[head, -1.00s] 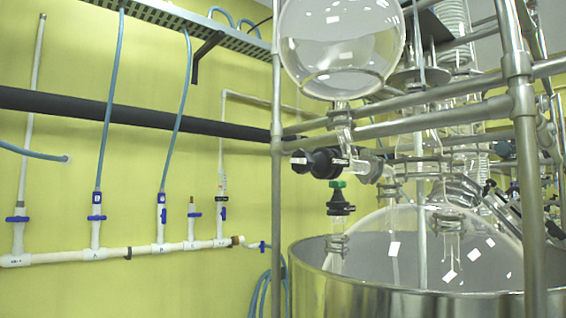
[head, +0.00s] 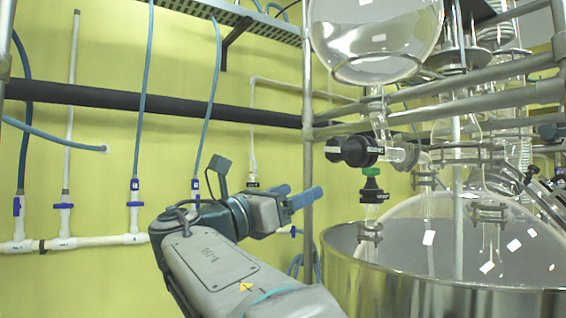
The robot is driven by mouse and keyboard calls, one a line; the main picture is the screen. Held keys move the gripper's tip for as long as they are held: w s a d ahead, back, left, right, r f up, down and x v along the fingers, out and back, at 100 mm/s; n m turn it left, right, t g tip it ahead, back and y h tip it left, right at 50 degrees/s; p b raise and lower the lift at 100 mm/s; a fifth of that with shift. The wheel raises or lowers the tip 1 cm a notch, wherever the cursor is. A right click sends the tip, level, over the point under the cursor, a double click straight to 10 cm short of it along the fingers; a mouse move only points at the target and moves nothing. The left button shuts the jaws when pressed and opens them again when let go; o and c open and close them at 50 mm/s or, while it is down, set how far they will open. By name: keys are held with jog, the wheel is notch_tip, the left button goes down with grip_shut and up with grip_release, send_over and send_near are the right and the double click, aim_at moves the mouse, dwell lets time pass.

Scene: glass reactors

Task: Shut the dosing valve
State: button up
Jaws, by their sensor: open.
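The dosing valve appears to be the black valve (head: 357,151) on the glass line under the round glass vessel (head: 375,40). Its black knob with a white mark faces left. My gripper (head: 310,195) is left of and below the valve, apart from it. Its two blue-grey fingers point right, spread and empty. A black fitting with a green top (head: 372,186) sits just below the valve, over the reactor.
Metal rails (head: 450,108) cross right of the valve. The steel reactor vessel (head: 430,285) fills the lower right. White pipes with blue valves (head: 134,203) line the left wall.

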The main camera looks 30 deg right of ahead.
aim_at(332, 153)
jog(key=shift+g+h, duration=0.7)
jog(key=d+r+p, duration=0.1)
jog(key=d+r, duration=0.2)
jog(key=d, duration=0.1)
jog(key=d+r+p, duration=0.1)
jog(key=d+r, duration=0.2)
jog(key=d, duration=0.1)
jog(key=d+r+p, duration=0.1)
jog(key=d+r, duration=0.2)
jog(key=d, duration=0.1)
jog(key=shift+w+p, duration=0.25)
jog(key=shift+p, duration=0.05)
jog(key=shift+a, duration=0.1)
jog(key=shift+c, duration=0.4)
jog(key=c, duration=0.9)
jog(key=shift+a, duration=0.1)
